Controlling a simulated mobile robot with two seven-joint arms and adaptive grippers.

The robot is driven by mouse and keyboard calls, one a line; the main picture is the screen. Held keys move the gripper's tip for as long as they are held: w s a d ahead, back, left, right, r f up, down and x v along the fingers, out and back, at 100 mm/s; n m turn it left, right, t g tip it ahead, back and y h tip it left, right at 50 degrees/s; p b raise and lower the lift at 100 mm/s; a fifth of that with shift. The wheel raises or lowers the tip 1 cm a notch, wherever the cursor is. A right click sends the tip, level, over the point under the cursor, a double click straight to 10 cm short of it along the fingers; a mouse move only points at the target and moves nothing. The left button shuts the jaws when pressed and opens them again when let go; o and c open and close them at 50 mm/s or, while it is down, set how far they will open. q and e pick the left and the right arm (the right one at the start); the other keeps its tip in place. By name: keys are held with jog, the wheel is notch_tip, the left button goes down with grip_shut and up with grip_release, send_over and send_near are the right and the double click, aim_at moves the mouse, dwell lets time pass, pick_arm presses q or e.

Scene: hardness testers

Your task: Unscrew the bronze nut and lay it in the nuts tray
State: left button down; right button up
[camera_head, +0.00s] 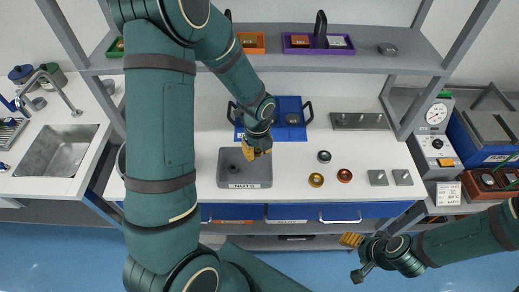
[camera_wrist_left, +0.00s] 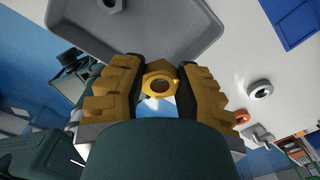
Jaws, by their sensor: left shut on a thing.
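My left gripper (camera_head: 257,152) is shut on a gold-coloured hex nut, the bronze nut (camera_wrist_left: 159,86), which shows between the yellow fingertips in the left wrist view. In the head view the fingers are over the upper right part of the grey nuts tray (camera_head: 245,185), and the nut cannot be made out there. The tray also shows in the left wrist view (camera_wrist_left: 190,42). A dark nut (camera_head: 233,169) lies inside the tray. My right gripper (camera_head: 368,270) is low at the right, away from the table top; its fingers are too unclear to read.
Right of the tray are a dark ring-shaped piece (camera_head: 324,156), a brass one (camera_head: 316,180) and a copper one (camera_head: 345,175). A blue tray (camera_head: 290,125) lies behind. A shelf (camera_head: 360,50) with bins spans the back.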

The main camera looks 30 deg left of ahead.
aim_at(257, 171)
pick_arm(q)
jog(key=shift+a+f, duration=0.1)
pick_arm(e)
jog(key=shift+s+f, duration=0.1)
pick_arm(q)
notch_tip(257, 171, down, 8)
jog(key=b, duration=0.6)
jog(key=shift+f+b, duration=0.6)
jog(key=shift+b, duration=0.1)
pick_arm(e)
notch_tip(257, 171, down, 7)
jog(key=s, duration=0.1)
jog(key=shift+s+a+g, duration=0.2)
jog(key=shift+s+g, duration=0.05)
jog(key=shift+g, duration=0.05)
pick_arm(q)
jog(key=shift+s+f, duration=0.15)
jog(key=shift+f, duration=0.05)
pick_arm(e)
jog(key=shift+f, duration=0.15)
pick_arm(q)
jog(key=c, duration=0.7)
grip_release()
